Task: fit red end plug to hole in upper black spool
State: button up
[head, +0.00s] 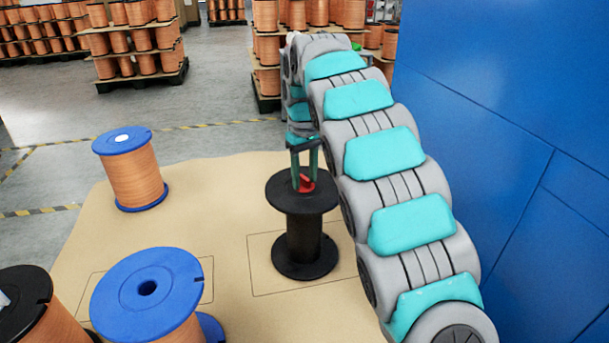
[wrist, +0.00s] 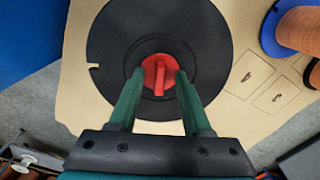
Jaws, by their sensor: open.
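The black spool (head: 303,236) stands upright and empty of wire on the tan board, at the centre right of the head view. The red end plug (head: 307,184) sits at the middle of its top flange. In the wrist view the plug (wrist: 160,75) is a round red disc with a raised bar handle, centred on the black flange (wrist: 110,50). It covers the hole, so how deep it sits cannot be told. My gripper (head: 304,178) points down over the plug. Its green fingers (wrist: 157,82) are spread either side of the plug's handle.
Blue spools with copper wire stand at the left (head: 133,170) and front left (head: 150,290) of the tan board (head: 215,190). Another black spool with copper (head: 25,290) is at the lower left corner. A blue wall (head: 510,130) closes the right side.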

jog(key=shift+r, duration=0.2)
jog(key=shift+r, duration=1.4)
jog(key=shift+r+p, duration=1.05)
jog(key=shift+r, duration=1.35)
jog(key=shift+f, duration=0.1)
jog(key=s+d+m, duration=0.2)
jog(key=s+d, duration=0.3)
jog(key=s, duration=0.5)
jog(key=s+d+m, duration=0.2)
jog(key=s+d, duration=0.3)
jog(key=s, duration=0.4)
jog(key=s+d+f+m, duration=0.1)
jog(key=s+f, duration=0.3)
jog(key=s, duration=0.4)
jog(key=s+d+f+m+g, duration=0.1)
jog(key=s+f, duration=0.3)
jog(key=s, duration=0.5)
jog(key=s+d+f, duration=0.1)
jog(key=s+f, duration=0.3)
jog(key=s, duration=0.5)
jog(key=shift+m+g, duration=0.4)
